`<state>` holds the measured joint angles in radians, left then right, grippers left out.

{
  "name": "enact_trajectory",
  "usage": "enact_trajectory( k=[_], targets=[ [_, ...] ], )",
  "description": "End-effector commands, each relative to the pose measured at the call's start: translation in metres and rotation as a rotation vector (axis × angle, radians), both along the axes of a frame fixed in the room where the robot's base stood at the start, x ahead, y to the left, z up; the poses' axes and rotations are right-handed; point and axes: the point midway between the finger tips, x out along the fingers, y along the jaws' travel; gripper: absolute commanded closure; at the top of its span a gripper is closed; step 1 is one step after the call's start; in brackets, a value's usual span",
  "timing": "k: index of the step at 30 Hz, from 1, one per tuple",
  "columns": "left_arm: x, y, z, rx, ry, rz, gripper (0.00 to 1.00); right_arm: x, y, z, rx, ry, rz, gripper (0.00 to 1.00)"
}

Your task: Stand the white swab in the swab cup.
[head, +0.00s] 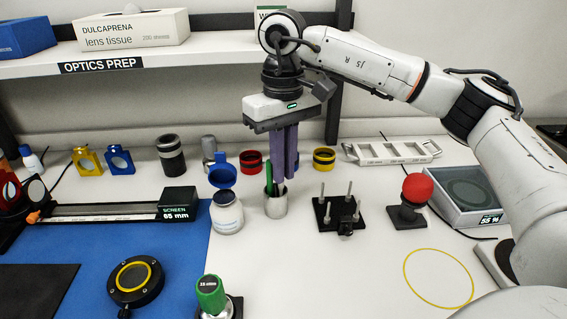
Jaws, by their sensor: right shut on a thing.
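The swab cup (276,206), a small grey cylinder, stands upright on the white bench in the middle of the head view. A green stick (268,176) stands up out of it. My right gripper (283,178) points straight down over the cup, its purple fingers shut and their tips close to the rim. The white swab cannot be made out; what the jaws hold is hidden by the fingers, and it fits the swab. I cannot tell whether its lower end is inside the cup. My left gripper is not in view.
A white jar with a blue lid (227,213) stands just left of the cup. A black post base (341,213) with several upright posts is to the right, then a red ball on a stand (417,188). A yellow ring (438,278) lies at front right.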

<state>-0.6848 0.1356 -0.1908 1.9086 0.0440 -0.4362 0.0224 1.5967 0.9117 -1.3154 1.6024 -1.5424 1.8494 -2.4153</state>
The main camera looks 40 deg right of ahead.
Motion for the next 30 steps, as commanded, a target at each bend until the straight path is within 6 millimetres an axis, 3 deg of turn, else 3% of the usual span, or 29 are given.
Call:
enact_trajectory(
  k=[19, 20, 23, 30],
  targets=[
    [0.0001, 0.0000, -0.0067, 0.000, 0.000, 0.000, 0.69, -0.0001, 0.0000, -0.0115, 0.000, 0.000, 0.000, 1.00],
    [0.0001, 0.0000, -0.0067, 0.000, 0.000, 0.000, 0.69, -0.0001, 0.0000, -0.0115, 0.000, 0.000, 0.000, 0.88],
    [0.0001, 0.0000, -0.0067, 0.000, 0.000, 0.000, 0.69, -0.0001, 0.0000, -0.0115, 0.000, 0.000, 0.000, 0.71],
    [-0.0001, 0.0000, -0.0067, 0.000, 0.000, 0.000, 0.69, -0.0001, 0.0000, -0.0115, 0.000, 0.000, 0.000, 0.69]
  ],
)
